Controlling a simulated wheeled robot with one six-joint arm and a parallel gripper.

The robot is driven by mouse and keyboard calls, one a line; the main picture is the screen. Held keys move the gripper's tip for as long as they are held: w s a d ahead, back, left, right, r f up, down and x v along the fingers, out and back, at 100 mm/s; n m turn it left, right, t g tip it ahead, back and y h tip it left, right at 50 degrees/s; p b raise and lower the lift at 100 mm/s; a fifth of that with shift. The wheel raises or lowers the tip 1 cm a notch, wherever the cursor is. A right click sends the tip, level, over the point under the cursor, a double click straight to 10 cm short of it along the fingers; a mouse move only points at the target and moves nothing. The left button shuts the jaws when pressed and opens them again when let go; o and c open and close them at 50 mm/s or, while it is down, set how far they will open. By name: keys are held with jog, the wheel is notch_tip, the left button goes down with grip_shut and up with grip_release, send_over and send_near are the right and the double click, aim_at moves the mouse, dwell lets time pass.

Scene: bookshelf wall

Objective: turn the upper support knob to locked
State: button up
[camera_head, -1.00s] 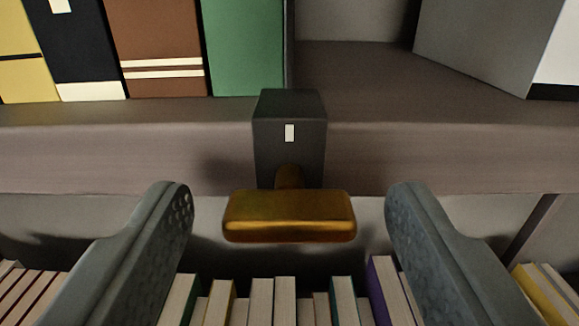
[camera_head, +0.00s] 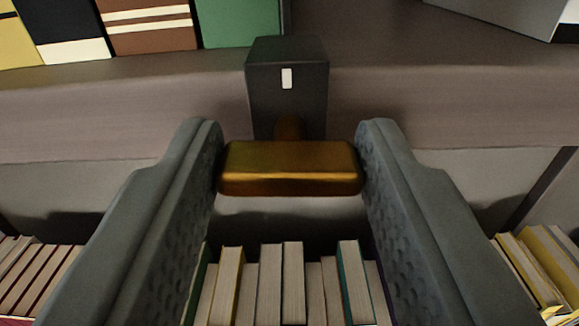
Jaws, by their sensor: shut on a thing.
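The upper support knob (camera_head: 290,168) is a brass-coloured bar lying level. It sits on a short stem in front of a dark grey block (camera_head: 287,95) with a small white mark, fixed at the shelf's front edge. My gripper (camera_head: 290,165) is shut on the knob, one grey finger against each end of the bar. The stem is mostly hidden behind the bar.
The wooden shelf (camera_head: 420,115) runs across behind the knob. Upright books, including a green one (camera_head: 240,22) and a brown one (camera_head: 150,25), stand on it at upper left. A grey box (camera_head: 510,12) is at upper right. Several books (camera_head: 270,285) stand below, between my fingers.

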jog(key=m, duration=0.5)
jog(key=shift+d, duration=0.1)
jog(key=m, duration=0.5)
jog(key=shift+f, duration=0.1)
jog(key=shift+m, duration=0.3)
dwell(0.3)
jog(key=o, duration=1)
jog(key=shift+s, duration=0.15)
jog(key=s, duration=1.7)
jog(key=shift+s, duration=0.1)
